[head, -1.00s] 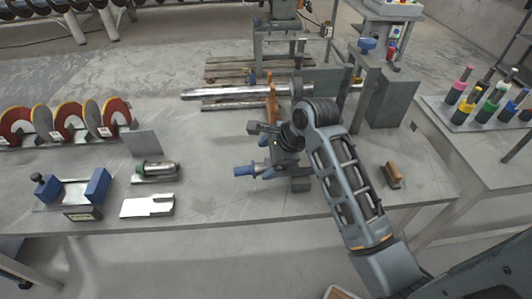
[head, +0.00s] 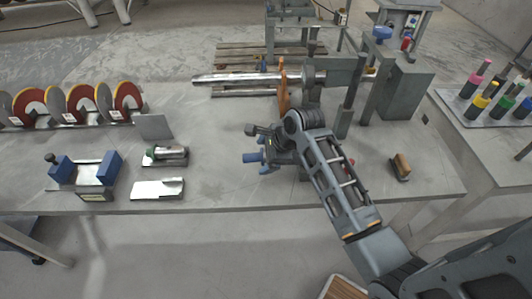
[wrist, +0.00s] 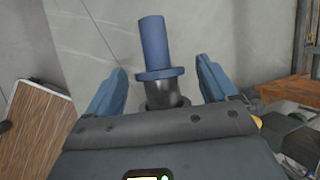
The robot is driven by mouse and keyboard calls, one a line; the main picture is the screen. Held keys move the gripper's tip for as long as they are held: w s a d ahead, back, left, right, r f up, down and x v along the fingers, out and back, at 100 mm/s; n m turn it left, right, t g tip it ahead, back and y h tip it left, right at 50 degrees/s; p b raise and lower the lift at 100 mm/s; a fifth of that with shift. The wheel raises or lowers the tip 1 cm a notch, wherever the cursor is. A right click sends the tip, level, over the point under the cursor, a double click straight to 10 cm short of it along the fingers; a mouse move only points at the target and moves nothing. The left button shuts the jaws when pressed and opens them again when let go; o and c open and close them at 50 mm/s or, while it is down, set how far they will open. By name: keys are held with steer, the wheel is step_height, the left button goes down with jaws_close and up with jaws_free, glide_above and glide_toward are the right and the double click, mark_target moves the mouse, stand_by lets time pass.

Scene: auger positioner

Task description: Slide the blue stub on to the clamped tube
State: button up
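The blue stub (head: 250,158) lies about level near the table's front middle, its narrow end pointing left. In the wrist view the stub (wrist: 155,42) shows a round flange with a dark section behind it that runs under my palm's edge. My gripper (wrist: 163,72) is open, with one blue finger on each side of the stub and a small gap at each. It also shows in the head view (head: 264,155). What supports the stub is hidden. A long shiny tube (head: 235,78), apparently the clamped one, lies level at the back, its right end at a grey fixture (head: 313,76).
An orange upright (head: 283,88) stands by the tube. Grey posts and a box (head: 405,90) stand right of it. A wooden-handled brush (head: 400,167) lies at the right. A blue-ended holder (head: 88,170), metal parts and discs occupy the left.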

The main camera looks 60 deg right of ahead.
jaws_close()
steer(key=shift+r, duration=0.15)
stand_by(0.8)
steer(key=shift+w+r, duration=0.1)
steer(key=shift+r, duration=0.3)
stand_by(0.7)
